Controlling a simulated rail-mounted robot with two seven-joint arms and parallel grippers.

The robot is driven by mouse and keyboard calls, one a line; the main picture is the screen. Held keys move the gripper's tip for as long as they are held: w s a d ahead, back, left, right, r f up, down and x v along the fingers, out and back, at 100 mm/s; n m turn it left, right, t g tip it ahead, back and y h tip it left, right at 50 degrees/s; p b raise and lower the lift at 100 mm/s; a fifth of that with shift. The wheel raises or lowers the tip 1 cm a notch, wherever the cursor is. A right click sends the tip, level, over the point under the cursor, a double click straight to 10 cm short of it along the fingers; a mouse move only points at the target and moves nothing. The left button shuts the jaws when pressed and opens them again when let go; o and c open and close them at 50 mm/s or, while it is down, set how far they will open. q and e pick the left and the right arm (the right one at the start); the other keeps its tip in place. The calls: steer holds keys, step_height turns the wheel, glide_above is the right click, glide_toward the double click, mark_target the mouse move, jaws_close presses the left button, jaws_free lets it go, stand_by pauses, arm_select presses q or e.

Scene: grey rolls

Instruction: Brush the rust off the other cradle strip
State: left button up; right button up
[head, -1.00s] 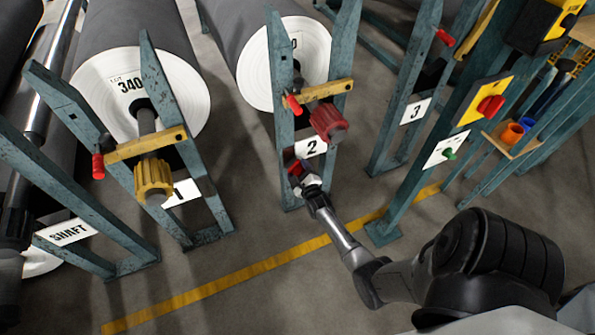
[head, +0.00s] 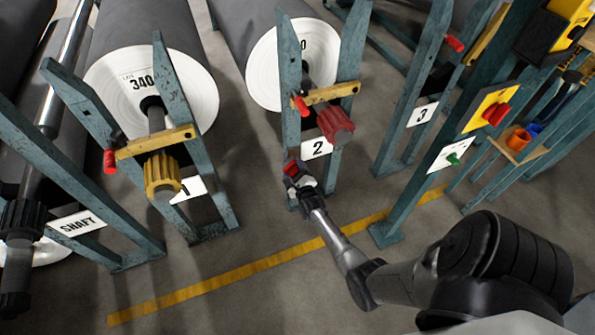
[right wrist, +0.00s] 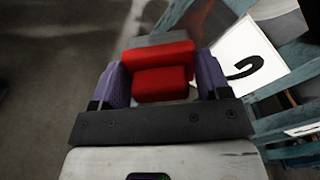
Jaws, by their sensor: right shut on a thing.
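My right gripper (head: 295,176) is shut on a red block-shaped tool (right wrist: 160,83), low in front of the left post of stand 2. In the right wrist view its purple fingertips press on the tool's two sides. A grey part shows at the tool's far end; I take it for the brush, but bristles cannot be made out. Stand 2 (head: 289,70) and stand 1 (head: 189,140) each carry a yellow bar under the shaft end. I cannot tell which surface is the cradle strip or see rust clearly. My left gripper is not in view.
Large grey rolls with white ends (head: 150,100) rest behind the stands. Stand 3 (head: 405,125) and a panel with a red knob (head: 495,113) stand to the right. A yellow floor line (head: 240,270) crosses open concrete in front.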

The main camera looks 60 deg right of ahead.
steer(key=shift+w+r+p, duration=0.1)
steer(key=shift+r+p, duration=0.75)
steer(key=shift+r, duration=0.2)
steer(key=shift+s+d+f, duration=0.1)
steer(key=shift+s+d, duration=1.2)
steer(key=shift+d, duration=0.25)
steer(key=shift+r+p, duration=0.9)
steer(key=shift+w+a, duration=0.45)
steer(key=shift+a, duration=0.1)
steer(key=shift+w+a, duration=0.8)
steer(key=shift+a, duration=0.25)
